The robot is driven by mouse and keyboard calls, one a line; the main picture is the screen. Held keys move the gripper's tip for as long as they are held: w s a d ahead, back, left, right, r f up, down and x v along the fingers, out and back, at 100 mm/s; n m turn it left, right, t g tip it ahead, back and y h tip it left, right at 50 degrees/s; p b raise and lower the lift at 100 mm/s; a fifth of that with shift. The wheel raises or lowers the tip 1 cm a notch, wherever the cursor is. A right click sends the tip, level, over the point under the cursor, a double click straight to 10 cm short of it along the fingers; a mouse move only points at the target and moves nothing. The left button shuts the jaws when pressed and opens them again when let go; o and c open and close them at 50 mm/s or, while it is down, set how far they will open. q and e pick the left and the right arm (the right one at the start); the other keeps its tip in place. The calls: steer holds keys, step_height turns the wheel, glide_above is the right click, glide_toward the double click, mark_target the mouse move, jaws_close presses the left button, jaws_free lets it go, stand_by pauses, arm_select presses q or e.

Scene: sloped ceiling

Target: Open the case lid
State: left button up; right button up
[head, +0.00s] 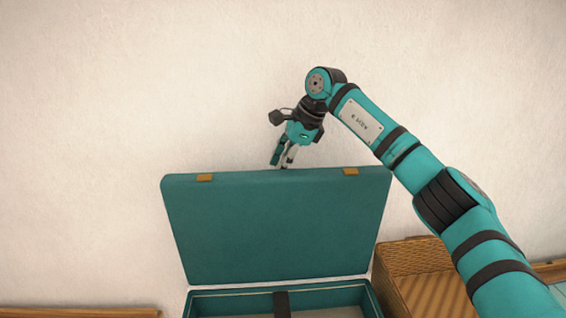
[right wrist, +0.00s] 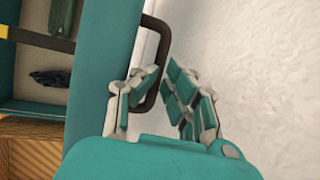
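The teal case (head: 372,300) stands at the bottom of the head view, with its lid (head: 280,230) raised and standing roughly upright at the back. Two tan latches (head: 205,177) are on the lid's top edge. My right gripper (head: 282,163) is just above the middle of that edge. In the right wrist view, the lid's dark handle (right wrist: 152,22) runs between the fingertips of my right gripper (right wrist: 164,72), which are close together around its bar. The handle is not clear in the head view. My left gripper is not in view.
A woven basket (head: 415,258) stands right of the case. A pale wall (head: 90,130) is behind. Wooden edges show at lower left and right.

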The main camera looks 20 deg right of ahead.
steer(key=o, duration=0.3)
step_height(320, 180, down, 2)
steer(key=shift+s+f+g, duration=0.15)
steer(key=shift+f+g, duration=0.1)
steer(key=shift+g, duration=0.05)
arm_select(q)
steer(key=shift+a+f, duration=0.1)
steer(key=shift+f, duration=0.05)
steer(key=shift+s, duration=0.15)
arm_select(e)
steer(key=shift+r, duration=0.15)
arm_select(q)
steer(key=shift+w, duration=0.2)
arm_select(e)
steer(key=v, duration=0.9)
steer(key=a+v, duration=0.1)
steer(key=v, duration=0.3)
steer(key=shift+d+r, duration=0.15)
steer(key=shift+r, duration=0.25)
steer(key=shift+d, duration=0.15)
steer(key=shift+s, duration=0.1)
